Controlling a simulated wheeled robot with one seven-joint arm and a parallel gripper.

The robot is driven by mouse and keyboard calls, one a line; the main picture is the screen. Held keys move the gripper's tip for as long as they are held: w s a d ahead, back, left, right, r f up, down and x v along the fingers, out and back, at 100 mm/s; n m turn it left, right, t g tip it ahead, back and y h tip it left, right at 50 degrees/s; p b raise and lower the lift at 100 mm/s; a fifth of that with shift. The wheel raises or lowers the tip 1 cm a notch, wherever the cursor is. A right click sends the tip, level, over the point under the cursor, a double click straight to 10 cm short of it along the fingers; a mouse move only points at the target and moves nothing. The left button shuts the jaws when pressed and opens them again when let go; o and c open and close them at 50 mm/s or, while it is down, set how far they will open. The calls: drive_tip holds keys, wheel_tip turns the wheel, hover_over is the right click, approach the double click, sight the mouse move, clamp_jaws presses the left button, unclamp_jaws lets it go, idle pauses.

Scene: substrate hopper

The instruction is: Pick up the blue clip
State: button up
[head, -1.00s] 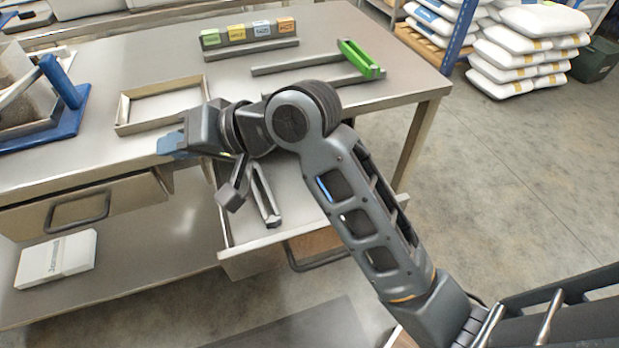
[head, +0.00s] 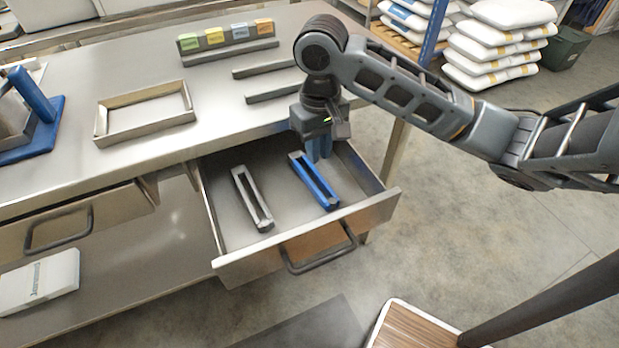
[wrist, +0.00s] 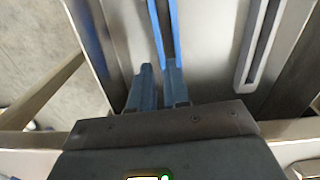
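The blue clip (head: 316,182) lies in the open drawer (head: 222,222), right of a grey clip (head: 252,198). My gripper (head: 319,154) points down over the drawer, by the clip's far end. In the wrist view the blue clip (wrist: 163,22) runs from the top edge toward my blue fingertips (wrist: 158,68). A gap shows between the two fingers, and the clip seems to lie beyond them, not clasped. I cannot tell how high the tips are above it. The grey clip (wrist: 260,45) is to the right there.
An empty metal tray (head: 146,112), coloured label blocks (head: 226,34) and metal rails (head: 270,92) are on the bench. The drawer front (head: 310,235) and side walls surround the clips. White sacks (head: 490,45) are stacked at the back right.

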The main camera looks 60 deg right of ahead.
sight(316, 172)
drive_tip(key=f, duration=0.6)
drive_tip(key=shift+w+f, duration=0.2)
drive_tip(key=shift+f, duration=0.1)
drive_tip(key=shift+c, duration=0.3)
clamp_jaws()
